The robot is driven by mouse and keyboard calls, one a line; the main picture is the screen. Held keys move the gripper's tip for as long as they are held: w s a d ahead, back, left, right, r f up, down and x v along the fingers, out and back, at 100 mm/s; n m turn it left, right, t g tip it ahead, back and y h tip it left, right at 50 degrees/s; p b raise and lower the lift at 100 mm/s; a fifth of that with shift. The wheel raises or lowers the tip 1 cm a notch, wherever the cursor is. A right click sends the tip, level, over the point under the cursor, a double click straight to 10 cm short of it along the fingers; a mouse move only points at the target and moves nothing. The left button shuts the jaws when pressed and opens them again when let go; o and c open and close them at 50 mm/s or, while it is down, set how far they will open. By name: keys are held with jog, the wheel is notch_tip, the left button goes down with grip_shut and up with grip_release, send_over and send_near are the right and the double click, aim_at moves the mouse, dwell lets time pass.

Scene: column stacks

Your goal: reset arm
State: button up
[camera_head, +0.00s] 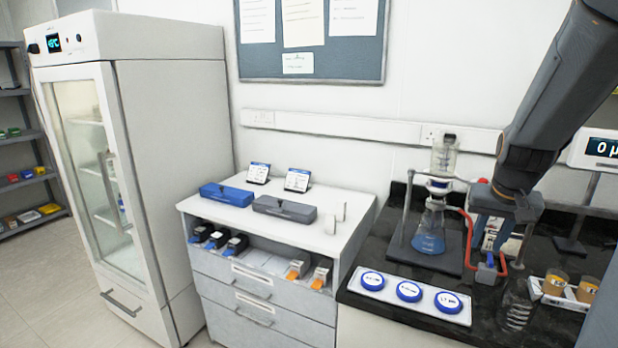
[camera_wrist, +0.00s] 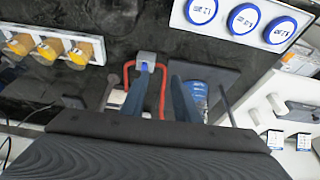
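My gripper (camera_head: 493,236) hangs point-down over the dark bench at the right of the head view, below the grey arm. In the wrist view its two fingers (camera_wrist: 158,95) stand apart with a gap between them, and I see nothing held in it. A small grey-and-blue fitting with red tubing (camera_head: 487,272) stands just below and beyond the fingers. The tubing also shows in the wrist view (camera_wrist: 128,75), seen around and between the fingertips; I cannot tell whether they touch it. The fitting's lower part is partly hidden.
A flask with blue liquid (camera_head: 430,238) stands on a dark stand close left of my gripper. A white tray (camera_head: 388,296) holds three blue-lidded jars. A white holder with orange-filled cups (camera_head: 544,295) is at right. A white cabinet (camera_head: 333,240) and tall fridge (camera_head: 170,130) stand left.

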jog(key=s+a+f+n, duration=0.2)
jog(key=s+a+f, duration=0.1)
jog(key=a, duration=0.6)
jog(key=s+a+f+n+g+y, duration=0.1)
jog(key=s+a+f+n, duration=0.1)
jog(key=s+a, duration=0.3)
jog(key=s+a+f+n+g+y, duration=0.1)
jog(key=s+a+f, duration=0.2)
jog(key=a, duration=1)
jog(key=shift+s+f+n, duration=0.3)
jog(key=shift+s+n, duration=0.1)
jog(key=shift+s, duration=0.6)
